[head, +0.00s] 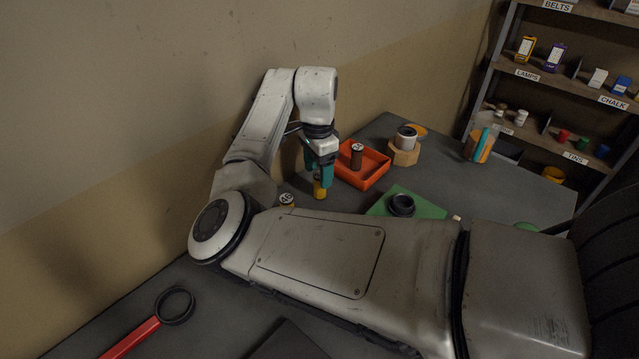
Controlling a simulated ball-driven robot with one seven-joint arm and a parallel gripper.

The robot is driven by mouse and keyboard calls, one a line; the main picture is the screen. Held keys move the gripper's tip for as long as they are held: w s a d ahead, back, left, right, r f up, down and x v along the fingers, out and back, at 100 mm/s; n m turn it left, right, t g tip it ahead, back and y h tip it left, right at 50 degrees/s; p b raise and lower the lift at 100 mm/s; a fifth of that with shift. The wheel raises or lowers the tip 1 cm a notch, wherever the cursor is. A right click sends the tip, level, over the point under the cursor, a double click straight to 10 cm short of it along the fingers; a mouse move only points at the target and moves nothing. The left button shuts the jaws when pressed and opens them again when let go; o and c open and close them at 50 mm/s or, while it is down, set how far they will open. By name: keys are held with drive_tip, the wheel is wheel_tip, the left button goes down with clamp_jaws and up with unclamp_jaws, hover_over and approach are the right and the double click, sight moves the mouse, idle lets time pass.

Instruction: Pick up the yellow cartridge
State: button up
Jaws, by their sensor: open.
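A small yellow cartridge (320,191) stands on the dark tabletop, just left of the orange-red tray. My gripper (319,176) points down over it, with its teal fingers around the cartridge's upper part. The fingers are open, and the near one hides the cartridge's top. I cannot tell whether either finger touches it. A second small yellowish cylinder (287,203) with a pale, marked top stands to the left, partly hidden behind my arm.
A green board (430,209) bears a black ring (402,205). Shelves (545,78) rise at right; the wall is close at left.

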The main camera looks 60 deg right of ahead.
drive_tip(key=shift+f, duration=1.3)
drive_tip(key=shift+c, duration=0.4)
drive_tip(key=c, duration=1)
drive_tip(key=shift+r, duration=0.2)
